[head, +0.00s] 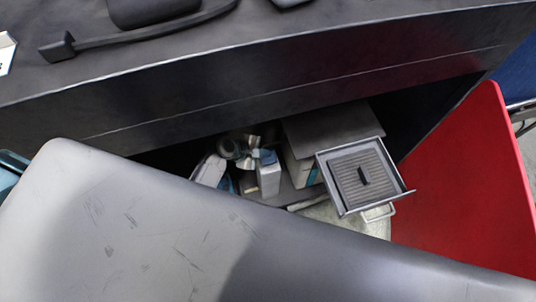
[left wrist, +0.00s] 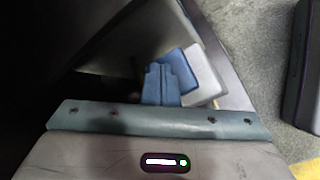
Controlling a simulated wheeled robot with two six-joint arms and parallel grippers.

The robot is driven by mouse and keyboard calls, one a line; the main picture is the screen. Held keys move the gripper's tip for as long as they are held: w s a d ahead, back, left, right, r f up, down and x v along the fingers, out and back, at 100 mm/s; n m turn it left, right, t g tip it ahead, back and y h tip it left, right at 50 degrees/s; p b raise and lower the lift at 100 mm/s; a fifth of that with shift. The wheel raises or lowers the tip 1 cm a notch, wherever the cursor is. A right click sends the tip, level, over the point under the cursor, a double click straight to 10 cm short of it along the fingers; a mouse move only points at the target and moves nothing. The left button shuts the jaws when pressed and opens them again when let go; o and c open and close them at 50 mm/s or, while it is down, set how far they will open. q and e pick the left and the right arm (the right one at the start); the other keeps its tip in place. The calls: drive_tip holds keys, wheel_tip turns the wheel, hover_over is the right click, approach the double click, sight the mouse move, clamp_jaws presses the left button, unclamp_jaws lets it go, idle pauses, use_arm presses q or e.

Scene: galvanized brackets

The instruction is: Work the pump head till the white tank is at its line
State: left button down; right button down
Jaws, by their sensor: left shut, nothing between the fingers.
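A small white box-like tank (head: 269,180) stands in the dark recess under the counter, with a blue part (head: 266,157), apparently its pump head, on top. In the left wrist view, the blue block (left wrist: 182,69) lies beside the white body (left wrist: 205,72). My left gripper (left wrist: 161,72) is shut and empty, its blue-grey fingers in front of the blue block; I cannot tell whether they touch. In the head view, the gripper is partly hidden and hard to separate from the clutter. No level line or fill is readable. My right gripper is not in view.
A grey tray with a ribbed inside (head: 337,199) juts out right of the tank. A grey-topped box (head: 331,127) stands behind it. A red panel (head: 467,190) closes the right side. The dark counter (head: 300,85) overhangs the recess. My grey arm or body covers the foreground.

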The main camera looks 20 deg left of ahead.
use_arm(q)
drive_tip(key=shift+f, duration=0.75)
idle(0.3)
idle(0.4)
drive_tip(key=shift+r+p, duration=1.7)
drive_tip(key=shift+p, duration=0.2)
drive_tip(key=shift+r, duration=0.1)
wheel_tip(320, 180, up, 5)
drive_tip(key=p, duration=0.5)
drive_tip(key=shift+p, duration=0.3)
